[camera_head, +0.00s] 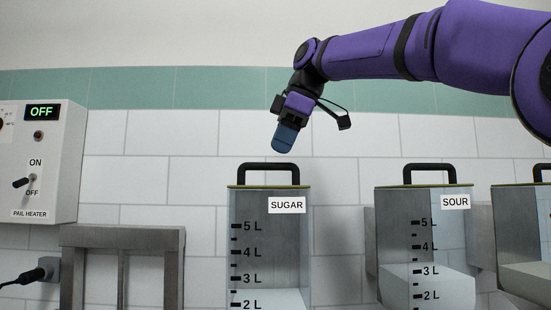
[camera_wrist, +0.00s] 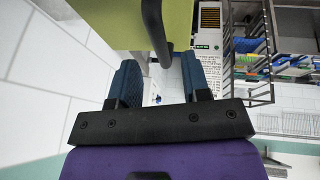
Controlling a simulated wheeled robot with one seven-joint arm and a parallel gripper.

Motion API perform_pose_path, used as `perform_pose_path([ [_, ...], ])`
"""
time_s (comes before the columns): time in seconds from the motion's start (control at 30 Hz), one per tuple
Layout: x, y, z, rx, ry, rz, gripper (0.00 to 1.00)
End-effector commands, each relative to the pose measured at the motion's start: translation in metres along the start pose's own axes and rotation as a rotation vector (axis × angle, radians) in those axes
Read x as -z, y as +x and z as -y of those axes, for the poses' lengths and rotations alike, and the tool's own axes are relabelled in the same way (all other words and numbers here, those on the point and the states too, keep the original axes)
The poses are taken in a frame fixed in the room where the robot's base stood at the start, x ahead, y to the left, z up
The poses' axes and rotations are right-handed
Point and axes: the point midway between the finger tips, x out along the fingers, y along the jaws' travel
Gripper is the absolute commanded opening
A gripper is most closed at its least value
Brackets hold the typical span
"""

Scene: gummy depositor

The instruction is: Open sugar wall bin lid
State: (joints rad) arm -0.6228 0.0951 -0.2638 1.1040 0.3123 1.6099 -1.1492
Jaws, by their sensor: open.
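The sugar bin (camera_head: 268,250) is a clear wall bin with a SUGAR label and litre marks. Its thin yellow-green lid (camera_head: 240,186) lies flat on top and looks closed. A black lid handle (camera_head: 268,166) arches up from it. My gripper (camera_head: 279,150) hangs just above the handle, pointing down, apart from it in the head view. In the wrist view my gripper (camera_wrist: 160,82) is open with its two blue fingers spread and nothing between them. The lid (camera_wrist: 115,22) and the handle (camera_wrist: 155,30) show beyond the fingertips.
The sour bin (camera_head: 425,250) stands to the right, with another bin (camera_head: 525,235) at the right edge. A pail heater control box (camera_head: 40,160) and a metal frame (camera_head: 122,238) are on the left. The tiled wall (camera_head: 200,150) is close behind.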

Motion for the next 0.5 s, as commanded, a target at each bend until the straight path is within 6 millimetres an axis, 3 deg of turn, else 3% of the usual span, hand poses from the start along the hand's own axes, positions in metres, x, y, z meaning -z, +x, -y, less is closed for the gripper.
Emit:
perform_pose_path([
  [0.2, 0.000, 0.027, 0.000, 0.001, 0.000, 0.000, 0.43],
  [0.5, 0.000, 0.035, 0.000, -0.001, 0.000, -0.001, 0.43],
])
